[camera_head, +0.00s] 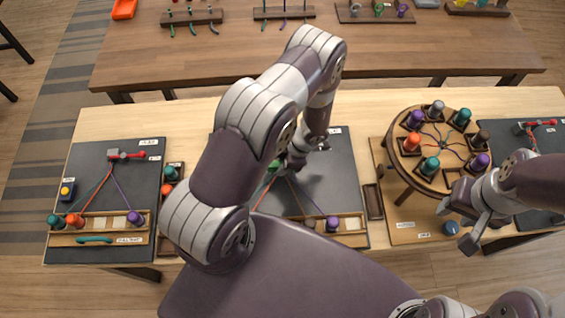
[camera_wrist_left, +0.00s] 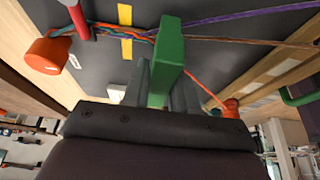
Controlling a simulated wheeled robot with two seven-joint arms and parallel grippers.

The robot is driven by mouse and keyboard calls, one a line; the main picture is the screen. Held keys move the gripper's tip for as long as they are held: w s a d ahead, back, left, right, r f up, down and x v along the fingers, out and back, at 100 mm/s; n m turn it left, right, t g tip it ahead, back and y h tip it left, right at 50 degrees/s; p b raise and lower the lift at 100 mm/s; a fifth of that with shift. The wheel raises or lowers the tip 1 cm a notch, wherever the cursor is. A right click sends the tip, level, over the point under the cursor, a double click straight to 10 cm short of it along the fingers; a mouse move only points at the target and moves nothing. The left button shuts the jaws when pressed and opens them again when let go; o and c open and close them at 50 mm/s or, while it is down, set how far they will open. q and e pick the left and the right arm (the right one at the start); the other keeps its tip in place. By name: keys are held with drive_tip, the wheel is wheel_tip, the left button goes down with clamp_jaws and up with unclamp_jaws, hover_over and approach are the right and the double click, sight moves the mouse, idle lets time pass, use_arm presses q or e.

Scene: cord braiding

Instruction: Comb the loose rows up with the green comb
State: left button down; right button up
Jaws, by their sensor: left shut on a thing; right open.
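My left gripper (camera_head: 293,163) is over the middle dark board (camera_head: 345,190). It is shut on the green comb (camera_wrist_left: 168,62), which shows upright between the fingers in the left wrist view. The comb is close to the cords where they come together; whether it touches them is unclear. A purple cord (camera_wrist_left: 240,17), a brown cord (camera_wrist_left: 235,40) and an orange cord (camera_wrist_left: 205,88) spread from there. In the head view my arm hides part of this board; a purple spool (camera_head: 332,224) shows at its front rail. My right gripper (camera_head: 472,222) is open and empty beside the round braiding stand.
The round stand (camera_head: 436,140) carries several coloured spools at the right. The left board (camera_head: 85,180) holds a red clamp (camera_head: 126,155), spread cords and a green bar (camera_head: 94,240) at its front rail. A red post (camera_wrist_left: 79,18) stands near the gathered cords.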

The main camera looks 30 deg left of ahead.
use_arm(q)
drive_tip(key=r+p, duration=0.4)
drive_tip(key=r, duration=0.1)
drive_tip(key=r+p, duration=0.2)
drive_tip(key=shift+s+d+r, duration=0.2)
drive_tip(key=shift+s, duration=0.15)
drive_tip(key=shift+f, duration=0.1)
